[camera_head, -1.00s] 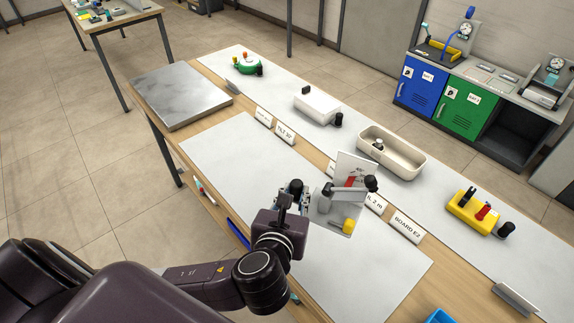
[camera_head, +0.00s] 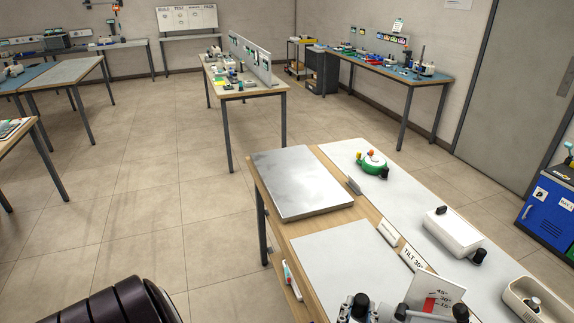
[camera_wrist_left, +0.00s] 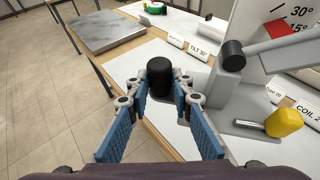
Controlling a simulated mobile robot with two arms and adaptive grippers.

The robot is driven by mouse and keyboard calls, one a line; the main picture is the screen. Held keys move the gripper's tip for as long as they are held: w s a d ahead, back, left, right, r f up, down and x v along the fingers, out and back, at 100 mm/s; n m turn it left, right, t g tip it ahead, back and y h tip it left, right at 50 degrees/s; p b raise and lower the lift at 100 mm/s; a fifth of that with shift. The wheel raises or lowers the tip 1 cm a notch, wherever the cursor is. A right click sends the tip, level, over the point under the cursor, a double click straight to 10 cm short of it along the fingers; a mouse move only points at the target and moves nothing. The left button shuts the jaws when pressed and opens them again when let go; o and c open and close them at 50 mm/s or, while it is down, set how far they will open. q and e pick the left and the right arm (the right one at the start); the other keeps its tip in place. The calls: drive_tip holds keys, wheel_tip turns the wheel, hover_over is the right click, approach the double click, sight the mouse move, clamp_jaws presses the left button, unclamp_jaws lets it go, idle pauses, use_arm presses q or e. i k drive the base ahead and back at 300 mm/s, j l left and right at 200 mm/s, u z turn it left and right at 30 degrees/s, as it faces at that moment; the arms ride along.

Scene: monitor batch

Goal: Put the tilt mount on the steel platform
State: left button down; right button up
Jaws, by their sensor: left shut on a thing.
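The tilt mount (camera_wrist_left: 225,98) is a grey stand with a white angle plate marked in red, black knobs and a yellow knob. Its angle plate (camera_head: 437,297) shows at the bottom edge of the head view. My left gripper (camera_wrist_left: 160,92) is shut on a black knob of the mount, its blue-padded fingers on either side. In the head view the gripper (camera_head: 356,309) is mostly cut off. I cannot tell whether the mount touches the mat. The steel platform (camera_head: 300,183) is a bare grey slab at the table's far left corner; it also shows in the left wrist view (camera_wrist_left: 108,32). My right gripper is out of view.
A white mat (camera_head: 340,265) lies between the mount and the platform. Label cards, including TILT 30° (camera_head: 413,257), stand along its right side. A green device (camera_head: 372,163), a white box (camera_head: 452,232) and a cream tray (camera_head: 515,298) stand on the strip beyond.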

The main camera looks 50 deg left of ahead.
sight(295, 173)
drive_tip(key=i+j, duration=0.1)
drive_tip(key=j, duration=0.5)
drive_tip(key=i+j, duration=0.1)
drive_tip(key=j, duration=0.45)
drive_tip(key=i+j, duration=0.1)
drive_tip(key=j, duration=0.5)
drive_tip(key=i+j, duration=0.1)
drive_tip(key=j, duration=1.05)
drive_tip(key=i+j, duration=0.15)
drive_tip(key=j, duration=0.4)
drive_tip(key=i+z, duration=0.05)
